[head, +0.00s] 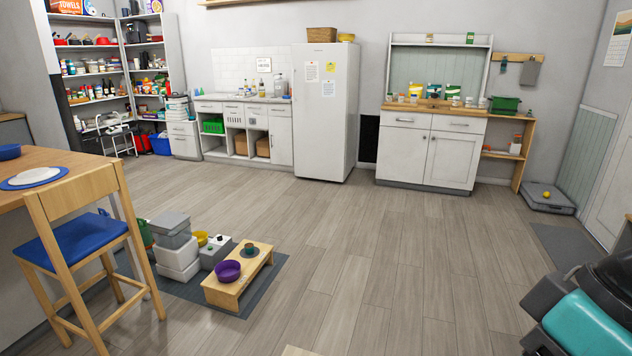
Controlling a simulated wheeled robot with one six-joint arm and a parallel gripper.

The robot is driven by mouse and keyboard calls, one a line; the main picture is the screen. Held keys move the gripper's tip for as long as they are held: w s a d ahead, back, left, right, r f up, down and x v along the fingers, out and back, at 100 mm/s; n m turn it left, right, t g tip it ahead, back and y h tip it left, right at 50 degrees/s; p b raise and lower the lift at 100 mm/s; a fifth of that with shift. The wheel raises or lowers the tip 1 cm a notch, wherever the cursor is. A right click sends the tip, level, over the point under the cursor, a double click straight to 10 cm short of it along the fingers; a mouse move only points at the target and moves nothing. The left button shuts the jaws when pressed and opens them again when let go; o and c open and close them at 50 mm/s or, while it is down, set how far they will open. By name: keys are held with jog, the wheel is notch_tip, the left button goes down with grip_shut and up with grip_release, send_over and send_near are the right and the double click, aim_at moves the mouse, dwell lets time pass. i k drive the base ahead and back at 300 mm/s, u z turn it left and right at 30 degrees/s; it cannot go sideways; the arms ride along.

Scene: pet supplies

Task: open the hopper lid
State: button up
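A pet feeder stands on a dark floor mat (252,300) at the lower left. Its white body (178,257) carries a grey hopper (172,238) with a grey lid (169,222) on top. The lid looks shut, but it is small and far off, so a narrow gap cannot be ruled out. My gripper's fingers do not show in the head view.
A wooden bowl stand (240,281) with a purple bowl (227,271) and a grey box (215,252) are right of the feeder. A wooden chair (75,250) with a blue seat is close on its left. The middle floor is clear. A fridge and cabinets line the back wall.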

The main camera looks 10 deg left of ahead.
aim_at(169, 220)
jog(key=z, duration=0.15)
jog(key=i, duration=4.05)
jog(key=u, duration=0.15)
jog(key=i, duration=1.85)
jog(key=u, duration=0.65)
jog(key=i, duration=0.85)
jog(key=u, duration=1.6)
jog(key=i, duration=0.9)
jog(key=u, duration=1.2)
jog(key=i, duration=0.5)
jog(key=u, duration=0.15)
jog(key=k, duration=1.25)
jog(key=z, duration=0.15)
